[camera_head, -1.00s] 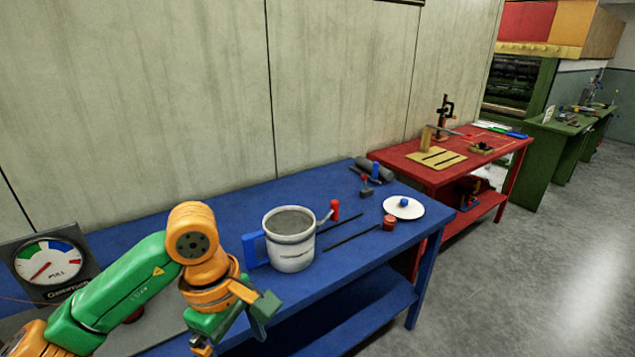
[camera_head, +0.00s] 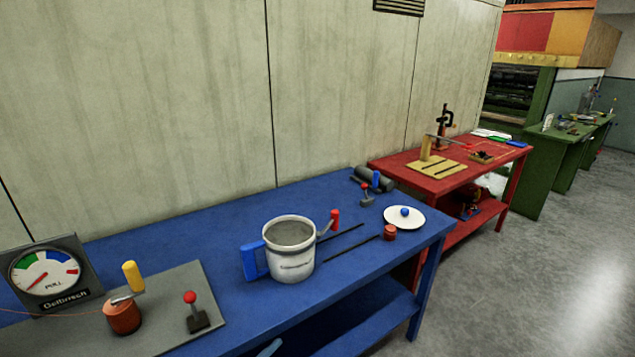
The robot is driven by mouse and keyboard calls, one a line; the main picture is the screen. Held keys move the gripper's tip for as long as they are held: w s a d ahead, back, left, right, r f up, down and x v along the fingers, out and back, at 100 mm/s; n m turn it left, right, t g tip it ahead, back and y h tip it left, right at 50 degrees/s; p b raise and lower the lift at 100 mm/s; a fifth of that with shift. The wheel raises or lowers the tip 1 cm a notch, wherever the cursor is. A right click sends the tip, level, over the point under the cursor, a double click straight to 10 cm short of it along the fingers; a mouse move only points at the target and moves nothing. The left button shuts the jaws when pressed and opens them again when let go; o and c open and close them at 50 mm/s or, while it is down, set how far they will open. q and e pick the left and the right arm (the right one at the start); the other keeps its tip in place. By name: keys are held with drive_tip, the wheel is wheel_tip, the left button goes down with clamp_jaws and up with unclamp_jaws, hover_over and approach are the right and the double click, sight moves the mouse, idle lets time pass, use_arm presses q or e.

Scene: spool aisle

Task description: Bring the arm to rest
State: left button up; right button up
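Neither of my arms or grippers clearly shows in the head view. A white pot (camera_head: 291,262) with a blue handle and a red-knobbed crank stands upright on the blue table (camera_head: 200,235). A dial gauge (camera_head: 48,275) reading "PULL" stands at the far left. A copper-coloured spool (camera_head: 122,316) with a yellow-handled crank and a red-knobbed lever (camera_head: 195,312) sit on a grey plate (camera_head: 172,290) in front of it.
Two dark rods lie right of the pot. A white lid (camera_head: 404,218) with a blue knob, a small red jar (camera_head: 389,233) and a dark roller stand near the right end. A red table (camera_head: 415,172) and green bench lie beyond. The right floor is clear.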

use_arm(q)
drive_tip(key=s+a+f+n+g+y, duration=0.2)
drive_tip(key=s+a+f+n+y, duration=0.15)
drive_tip(key=s+f, duration=0.45)
drive_tip(key=s+a+f+n+g+y, duration=0.35)
drive_tip(key=s+f+n, duration=0.2)
drive_tip(key=f, duration=0.35)
drive_tip(key=s+a+f+n+g, duration=0.1)
drive_tip(key=s+f+n+g, duration=0.1)
drive_tip(key=s, duration=0.6)
drive_tip(key=s+a+f+n+g+y, duration=0.1)
drive_tip(key=s+f, duration=0.3)
drive_tip(key=s, duration=0.4)
drive_tip(key=s+a+f+n+g, duration=0.1)
drive_tip(key=s+f+n+g, duration=0.1)
drive_tip(key=s, duration=0.7)
drive_tip(key=shift+a+f+n+g, duration=0.35)
drive_tip(key=shift+f+g, duration=0.2)
drive_tip(key=shift+g, duration=0.5)
